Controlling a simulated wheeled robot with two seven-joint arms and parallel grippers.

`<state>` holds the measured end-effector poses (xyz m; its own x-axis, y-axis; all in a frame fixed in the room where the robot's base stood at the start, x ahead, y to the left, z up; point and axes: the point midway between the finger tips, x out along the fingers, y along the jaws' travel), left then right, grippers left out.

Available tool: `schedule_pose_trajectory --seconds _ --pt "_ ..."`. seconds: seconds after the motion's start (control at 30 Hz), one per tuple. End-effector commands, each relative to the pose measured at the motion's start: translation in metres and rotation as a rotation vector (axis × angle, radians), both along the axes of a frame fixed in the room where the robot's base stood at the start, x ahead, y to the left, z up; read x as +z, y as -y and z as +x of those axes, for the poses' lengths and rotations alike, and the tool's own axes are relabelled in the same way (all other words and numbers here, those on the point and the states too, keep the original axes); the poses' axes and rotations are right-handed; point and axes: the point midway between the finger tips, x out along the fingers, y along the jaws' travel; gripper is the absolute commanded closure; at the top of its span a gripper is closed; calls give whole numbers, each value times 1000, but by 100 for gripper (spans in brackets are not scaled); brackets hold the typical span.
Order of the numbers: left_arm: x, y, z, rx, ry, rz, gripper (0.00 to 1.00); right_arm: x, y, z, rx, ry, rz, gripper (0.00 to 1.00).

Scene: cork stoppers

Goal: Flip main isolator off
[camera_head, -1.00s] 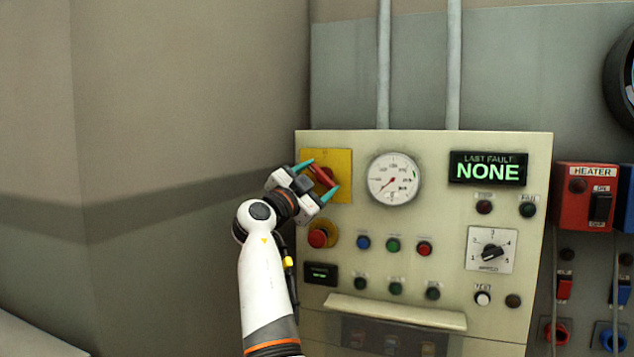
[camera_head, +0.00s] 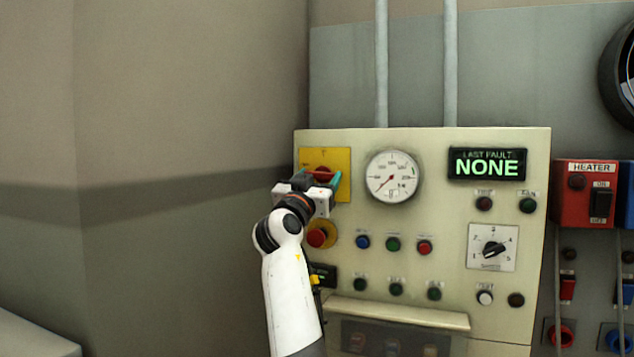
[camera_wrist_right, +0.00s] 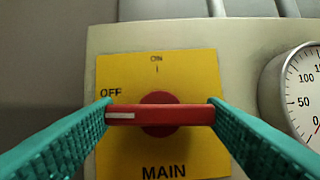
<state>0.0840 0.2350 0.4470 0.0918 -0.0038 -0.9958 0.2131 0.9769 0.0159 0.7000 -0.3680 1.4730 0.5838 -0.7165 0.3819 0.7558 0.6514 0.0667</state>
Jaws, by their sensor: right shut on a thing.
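The main isolator is a red rotary handle (camera_wrist_right: 160,114) on a yellow plate (camera_head: 338,157) at the upper left of the cream panel. In the right wrist view the plate (camera_wrist_right: 195,75) reads ON at the top, OFF at the left and MAIN below. The handle lies level, its white-marked end at the left just under OFF. My right gripper (camera_head: 322,178) is shut on the handle, one teal finger at each end. In the head view the gripper hides part of the handle (camera_head: 323,171). My left gripper is not in view.
A round gauge (camera_head: 392,177) sits right of the plate, and a red emergency button (camera_head: 317,237) is below it. The display (camera_head: 487,164) reads LAST FAULT NONE. Buttons and a selector knob (camera_head: 492,249) fill the lower panel. A bare wall stands at the left.

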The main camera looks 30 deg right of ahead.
Motion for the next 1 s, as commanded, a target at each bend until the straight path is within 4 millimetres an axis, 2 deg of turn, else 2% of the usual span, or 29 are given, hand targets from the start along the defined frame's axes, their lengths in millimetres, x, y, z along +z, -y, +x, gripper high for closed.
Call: schedule_pose_trajectory --seconds 0.7,0.73,0.8,0.87,1.0 --pt "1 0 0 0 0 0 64 1 0 -1 -1 -62 -56 57" --pt "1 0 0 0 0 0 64 1 0 -1 -1 -62 -56 31" --pt "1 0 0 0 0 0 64 1 0 -1 -1 -62 -56 20" --pt "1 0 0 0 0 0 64 1 0 0 -1 -62 -55 13" --pt "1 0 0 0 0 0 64 1 0 0 -1 -62 -55 13"
